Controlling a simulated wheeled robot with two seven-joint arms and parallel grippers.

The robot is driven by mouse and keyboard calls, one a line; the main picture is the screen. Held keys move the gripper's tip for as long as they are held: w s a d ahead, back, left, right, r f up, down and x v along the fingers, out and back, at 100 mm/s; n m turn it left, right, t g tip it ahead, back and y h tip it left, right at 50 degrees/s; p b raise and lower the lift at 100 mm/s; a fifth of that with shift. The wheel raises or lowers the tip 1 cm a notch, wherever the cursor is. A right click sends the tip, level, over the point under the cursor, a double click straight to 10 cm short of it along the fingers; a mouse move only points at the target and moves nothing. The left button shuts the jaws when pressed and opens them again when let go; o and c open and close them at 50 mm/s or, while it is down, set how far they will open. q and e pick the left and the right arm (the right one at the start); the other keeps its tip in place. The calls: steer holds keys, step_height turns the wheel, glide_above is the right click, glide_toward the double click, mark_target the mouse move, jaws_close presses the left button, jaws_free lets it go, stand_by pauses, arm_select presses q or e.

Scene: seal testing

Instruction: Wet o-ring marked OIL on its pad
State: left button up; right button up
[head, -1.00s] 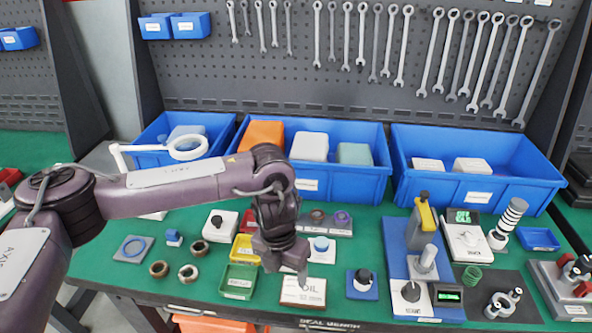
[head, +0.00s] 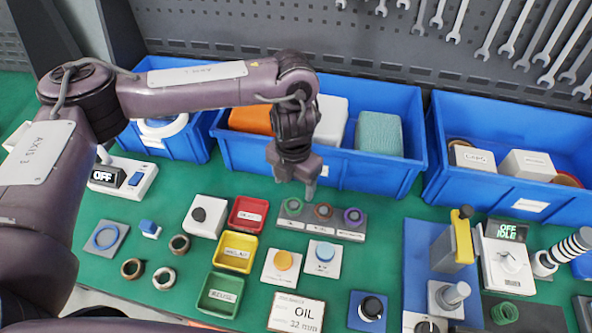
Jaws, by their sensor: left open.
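My left gripper (head: 295,187) is open and points down just behind and above the green o-ring, apparently empty. In front of the holder are two white plates, one with an orange round pad (head: 283,260), one with a blue round pad (head: 325,251). A card reading OIL and 32 mm (head: 297,313) lies at the front. My right gripper is not in view.
Red (head: 248,215), yellow (head: 236,252) and green (head: 220,294) trays stand left of the pads. Blue bins (head: 390,170) line the back, close behind my left gripper. A blue fixture plate (head: 423,255) with a yellow-handled tool stands at right.

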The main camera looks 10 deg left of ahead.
mark_target(294, 204)
arm_select(q)
steer(key=f, duration=0.5)
steer(key=shift+s+f+b, duration=0.15)
steer(key=shift+s+b, duration=0.05)
steer(key=shift+b, duration=0.15)
steer(key=shift+f, duration=0.65)
steer(key=shift+c, duration=0.4)
steer(key=c, duration=0.9)
steer(key=shift+o, duration=0.9)
steer(key=shift+c, duration=0.4)
steer(key=shift+w+r, duration=0.1)
steer(key=shift+r+p, duration=1.6)
steer(key=shift+r, duration=0.05)
